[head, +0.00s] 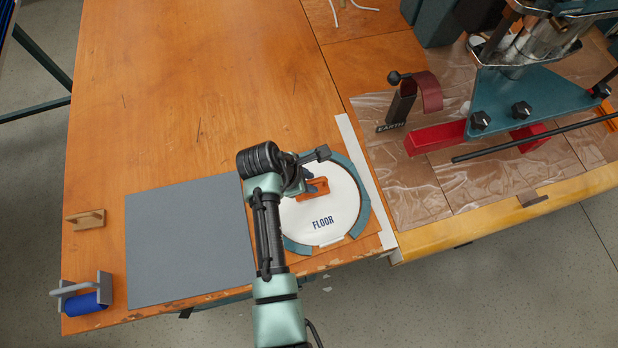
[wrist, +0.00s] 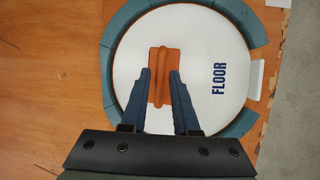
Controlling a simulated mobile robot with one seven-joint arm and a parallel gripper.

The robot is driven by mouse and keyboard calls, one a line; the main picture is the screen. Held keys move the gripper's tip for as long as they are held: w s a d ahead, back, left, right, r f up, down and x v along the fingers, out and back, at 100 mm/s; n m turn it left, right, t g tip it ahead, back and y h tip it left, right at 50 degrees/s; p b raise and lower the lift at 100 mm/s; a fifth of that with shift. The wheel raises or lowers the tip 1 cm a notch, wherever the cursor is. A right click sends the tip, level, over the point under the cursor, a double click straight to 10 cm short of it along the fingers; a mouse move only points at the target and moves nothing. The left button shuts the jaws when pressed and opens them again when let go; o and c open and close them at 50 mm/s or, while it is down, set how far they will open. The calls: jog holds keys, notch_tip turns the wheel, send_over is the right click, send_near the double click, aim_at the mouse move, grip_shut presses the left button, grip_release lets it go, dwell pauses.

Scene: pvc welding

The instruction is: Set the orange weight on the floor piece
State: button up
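The floor piece (head: 340,212) is a white disc marked FLOOR, lying inside a ring of teal segments; it also fills much of the wrist view (wrist: 213,45). The orange weight (head: 318,186) is on the disc, left of the lettering. In the wrist view the weight (wrist: 162,58) shows a flat base with a raised ridge along its middle. My gripper (head: 308,182) is over the weight. In the wrist view its two blue fingers (wrist: 161,74) stand apart on either side of the ridge, with a visible gap to it. The fingers hide parts of the weight's base.
A grey mat (head: 188,240) lies left of the disc. A white strip (head: 366,185) runs right of the ring. A teal and red machine (head: 530,100) stands at the right.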

jog(key=shift+o, duration=0.8)
jog(key=shift+r, duration=0.25)
jog(key=p+v, duration=0.1)
jog(key=v, duration=1.1)
jog(key=w+r+m+t+y, duration=0.1)
jog(key=w+r+m+t, duration=0.35)
jog(key=r, duration=0.55)
jog(key=w+r+m+t+y, duration=0.1)
jog(key=w+r+m+t, duration=0.3)
jog(key=r, duration=0.6)
jog(key=w+r+m+t+y, duration=0.1)
jog(key=w+r+m+t, duration=0.15)
jog(key=w+r, duration=0.55)
jog(key=s+d+r+m+t, duration=0.1)
jog(key=s+r+m+t, duration=0.15)
jog(key=r, duration=0.65)
jog(key=s+d+r+m+t, duration=0.2)
jog(key=s+r+t, duration=0.15)
jog(key=r, duration=0.55)
jog(key=s+d+r+m+t, duration=0.2)
jog(key=s+r+m+t, duration=0.3)
jog(key=s+r, duration=0.7)
notch_tip(320, 180, up, 5)
jog(key=t, duration=0.2)
jog(key=shift+s+f+m+t+y, duration=0.25)
jog(key=shift+m+t+y, duration=0.05)
jog(key=shift+m+y, duration=0.1)
